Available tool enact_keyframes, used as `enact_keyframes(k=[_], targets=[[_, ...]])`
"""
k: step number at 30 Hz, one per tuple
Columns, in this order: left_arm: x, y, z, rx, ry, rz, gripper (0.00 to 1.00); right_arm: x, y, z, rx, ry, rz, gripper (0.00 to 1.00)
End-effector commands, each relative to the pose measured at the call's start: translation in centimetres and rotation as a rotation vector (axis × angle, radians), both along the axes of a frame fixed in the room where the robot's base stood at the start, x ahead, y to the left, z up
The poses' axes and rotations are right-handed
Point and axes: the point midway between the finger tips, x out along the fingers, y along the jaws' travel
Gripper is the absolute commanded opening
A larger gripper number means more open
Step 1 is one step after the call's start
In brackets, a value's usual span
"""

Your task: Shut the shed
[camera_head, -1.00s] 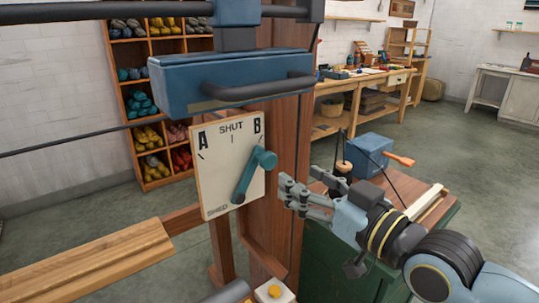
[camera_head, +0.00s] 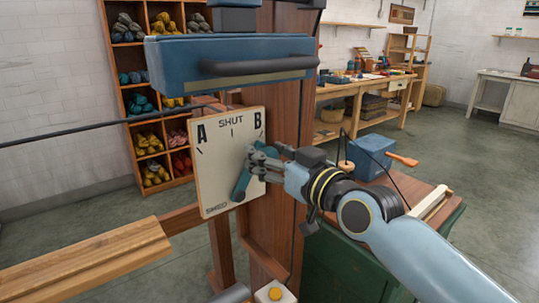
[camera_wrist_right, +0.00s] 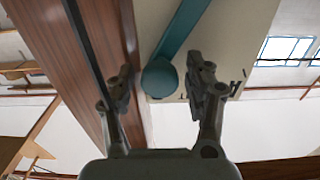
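A pale board (camera_head: 214,180) lettered A, SHUT and B, with SHED at its bottom, is fixed to the wooden post. A teal lever (camera_head: 241,187) on it pivots near the lower edge and slants up right, toward B. My right gripper (camera_head: 256,163) is at the lever's upper end and hides part of it. In the right wrist view the lever's round knob (camera_wrist_right: 159,78) sits between the two spread fingers (camera_wrist_right: 160,88), with a gap seen on each side. My left gripper is not in view.
A blue box with a black handle (camera_head: 230,62) is above the board. A wooden beam (camera_head: 85,258) runs at lower left. A green cabinet (camera_head: 345,262) with a small blue box (camera_head: 370,157) stands at right. Yarn shelves (camera_head: 150,140) are behind.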

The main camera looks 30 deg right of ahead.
Motion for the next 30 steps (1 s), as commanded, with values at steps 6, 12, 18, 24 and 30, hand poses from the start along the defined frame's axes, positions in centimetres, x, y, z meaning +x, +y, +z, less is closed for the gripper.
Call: enact_keyframes(k=[6,12,18,24,30], targets=[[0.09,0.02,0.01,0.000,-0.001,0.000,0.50,-0.02,0.00,-0.02,0.000,0.000,0.000,0.22],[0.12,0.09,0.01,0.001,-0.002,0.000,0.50,-0.03,-0.01,-0.03,0.000,0.000,0.000,0.00],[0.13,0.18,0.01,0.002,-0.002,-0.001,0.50,-0.04,-0.02,-0.04,0.000,0.001,0.000,0.00],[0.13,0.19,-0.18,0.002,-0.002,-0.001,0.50,-0.05,0.05,0.00,-0.023,-0.002,0.000,0.00],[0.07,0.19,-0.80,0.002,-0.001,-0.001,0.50,-0.07,0.23,0.33,-0.113,-0.016,0.000,0.00]])
